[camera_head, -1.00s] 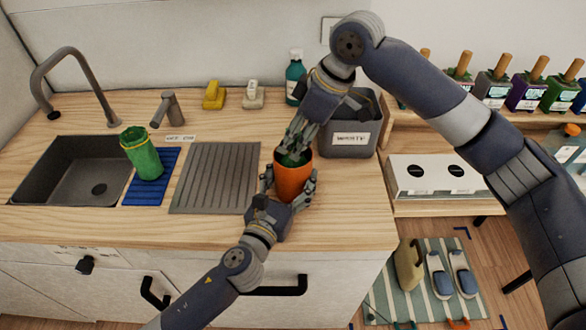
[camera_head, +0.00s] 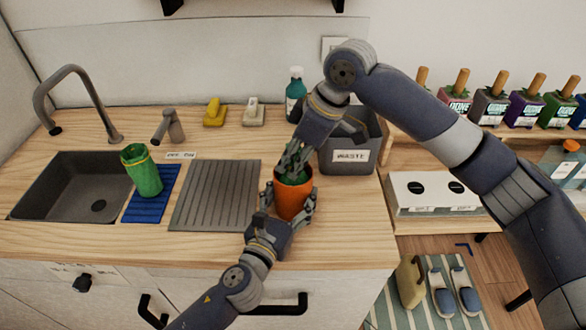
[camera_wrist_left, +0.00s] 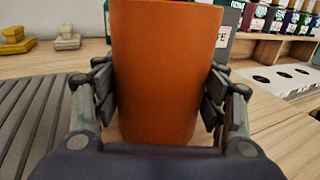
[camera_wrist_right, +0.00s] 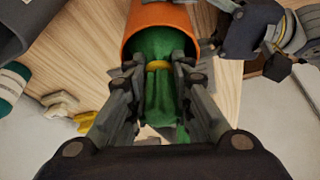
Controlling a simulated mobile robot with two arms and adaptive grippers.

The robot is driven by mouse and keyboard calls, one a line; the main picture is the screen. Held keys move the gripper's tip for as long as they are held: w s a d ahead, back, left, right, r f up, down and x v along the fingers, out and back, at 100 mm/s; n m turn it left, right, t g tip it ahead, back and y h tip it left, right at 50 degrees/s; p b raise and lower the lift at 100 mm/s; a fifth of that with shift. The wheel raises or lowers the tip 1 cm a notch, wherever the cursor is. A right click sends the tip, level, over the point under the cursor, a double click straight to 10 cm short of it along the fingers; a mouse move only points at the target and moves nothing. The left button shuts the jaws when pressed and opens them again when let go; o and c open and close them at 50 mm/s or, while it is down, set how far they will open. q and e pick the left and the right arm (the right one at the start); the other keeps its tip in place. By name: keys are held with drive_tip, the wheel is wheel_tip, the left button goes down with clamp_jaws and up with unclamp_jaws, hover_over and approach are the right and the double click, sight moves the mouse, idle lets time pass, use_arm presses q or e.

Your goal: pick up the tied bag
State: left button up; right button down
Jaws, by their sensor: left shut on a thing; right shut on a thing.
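The green tied bag (camera_wrist_right: 158,85) with a yellow tie sits in the mouth of an orange pot (camera_head: 291,200). My right gripper (camera_head: 290,172) reaches down to the pot's mouth and is shut on the bag near its tie, as the right wrist view shows. The lower part of the bag is hidden inside the pot. My left gripper (camera_head: 289,217) is shut around the sides of the orange pot, which stands close to upright near the counter's front. The pot fills the middle of the left wrist view (camera_wrist_left: 165,75).
A grey waste bin (camera_head: 348,150) stands just behind and right of the pot. A ribbed grey drainboard (camera_head: 215,195) lies left. A green container (camera_head: 143,172) stands on a blue mat (camera_head: 150,205) beside the sink (camera_head: 70,185). A teal bottle (camera_head: 295,95) is behind.

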wheel_tip(320, 180, up, 18)
drive_tip(key=shift+f, duration=0.25)
idle(0.3)
use_arm(q)
drive_tip(key=o, duration=1.3)
drive_tip(key=shift+o, duration=0.2)
